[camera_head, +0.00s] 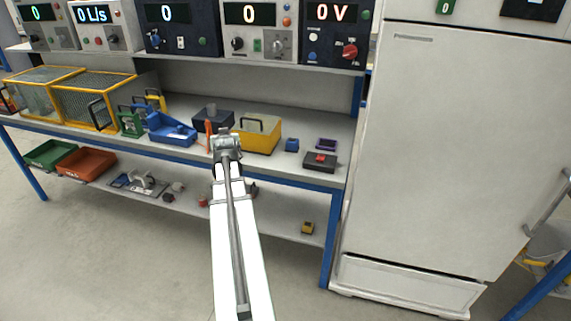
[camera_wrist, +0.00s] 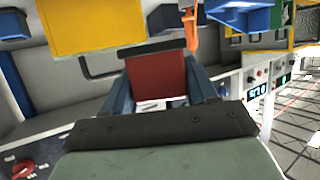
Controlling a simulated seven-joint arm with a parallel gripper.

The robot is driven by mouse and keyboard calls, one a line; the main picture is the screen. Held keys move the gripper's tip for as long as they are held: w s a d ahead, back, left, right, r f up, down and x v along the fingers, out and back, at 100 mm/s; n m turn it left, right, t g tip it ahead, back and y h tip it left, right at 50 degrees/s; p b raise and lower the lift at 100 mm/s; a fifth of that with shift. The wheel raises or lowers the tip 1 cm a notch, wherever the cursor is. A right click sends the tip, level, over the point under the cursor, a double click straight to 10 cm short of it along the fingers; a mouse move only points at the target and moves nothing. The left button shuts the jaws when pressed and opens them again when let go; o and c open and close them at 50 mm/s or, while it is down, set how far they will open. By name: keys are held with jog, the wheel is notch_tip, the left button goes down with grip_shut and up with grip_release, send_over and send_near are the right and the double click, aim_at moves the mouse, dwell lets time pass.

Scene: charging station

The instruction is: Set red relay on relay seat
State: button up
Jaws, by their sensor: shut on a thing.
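My gripper (camera_head: 226,142) is above the workbench, in front of the yellow box. In the wrist view its two blue-grey fingers are shut on a red block (camera_wrist: 158,75), which appears to be the red relay. The head view does not show the held relay clearly, as the gripper hides it. No part is clearly marked as the relay seat. A dark block with a red top (camera_head: 320,160) sits near the bench's right front edge, apart from the gripper.
A yellow box with a handle (camera_head: 258,134) stands close behind the gripper. A blue tray (camera_head: 170,130) and an upright orange tool (camera_head: 208,135) are to its left. A small blue block (camera_head: 292,145) is to its right. Meters line the shelf above; a white cabinet (camera_head: 450,150) stands right.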

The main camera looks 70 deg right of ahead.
aim_at(285, 163)
jog(key=s+d+f+m+g+h, duration=0.1)
jog(key=s+d+m+g, duration=0.2)
jog(key=s+d, duration=0.3)
jog(key=s+d+f+m+g, duration=0.1)
jog(key=s+d+m+g, duration=0.2)
jog(key=s, duration=1)
jog(key=d, duration=0.3)
jog(key=shift+d+g+h, duration=0.3)
jog(key=shift+g+h, duration=0.1)
jog(key=shift+s, duration=0.1)
jog(key=shift+f, duration=0.15)
jog(key=shift+f, duration=4.7)
jog(key=shift+f, duration=0.2)
jog(key=o, duration=1.2)
